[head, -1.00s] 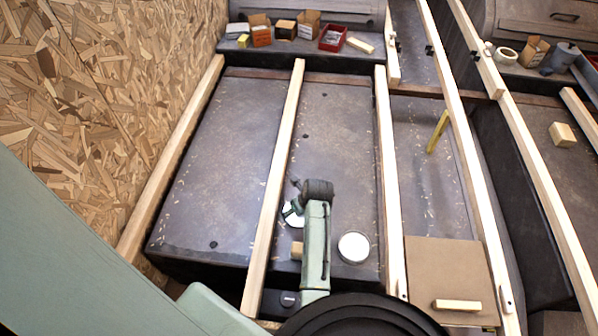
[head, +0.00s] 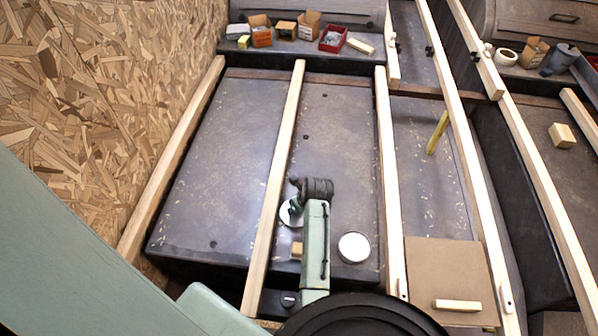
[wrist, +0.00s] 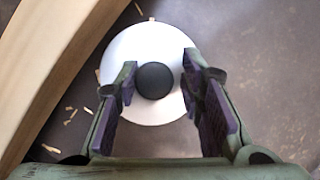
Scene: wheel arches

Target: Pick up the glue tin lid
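The glue tin lid looks to be the white disc (wrist: 118,57) with a round black knob (wrist: 154,80) in the wrist view. It lies flat on the dark panel beside a wooden strip. In the head view the white disc (head: 287,217) shows only in part, behind my gripper (head: 297,205). In the wrist view my gripper (wrist: 159,72) is open over the disc, one finger on each side of the knob, with gaps between. I cannot tell how far the fingertips are above the disc. A round, white-topped thing (head: 354,247), perhaps the tin, stands to the right.
Long wooden strips (head: 275,180) run on both sides of the panel. A small wood block (head: 297,251) lies close to my arm. A brown board (head: 445,270) with a wood piece on it is at right. Boxes and a red tray (head: 332,39) stand at the back.

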